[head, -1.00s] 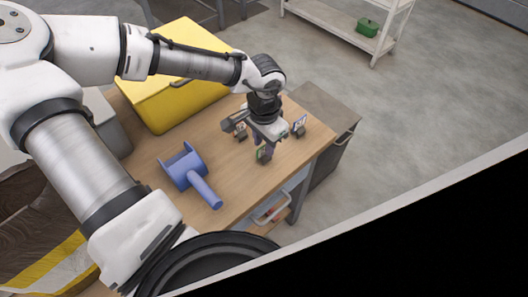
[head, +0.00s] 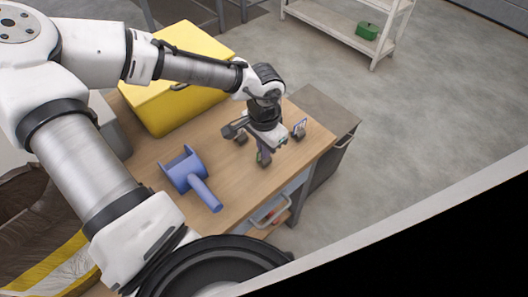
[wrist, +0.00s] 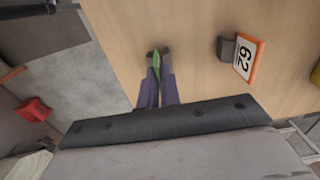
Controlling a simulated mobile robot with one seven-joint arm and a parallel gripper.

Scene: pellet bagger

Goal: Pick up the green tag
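The green tag (wrist: 156,62) shows edge-on in the wrist view, upright in a small dark block. My gripper (wrist: 157,78) has its two purple fingers close together, one on each side of the tag, and looks shut on it. In the head view, my gripper (head: 263,154) points down at the table's right part.
An orange-edged tag marked 62 (wrist: 245,57) stands in its own block to the right in the wrist view. The wooden table (head: 235,190) also bears a blue scoop (head: 187,172) and a yellow box (head: 165,95). Bare tabletop lies in front of my gripper.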

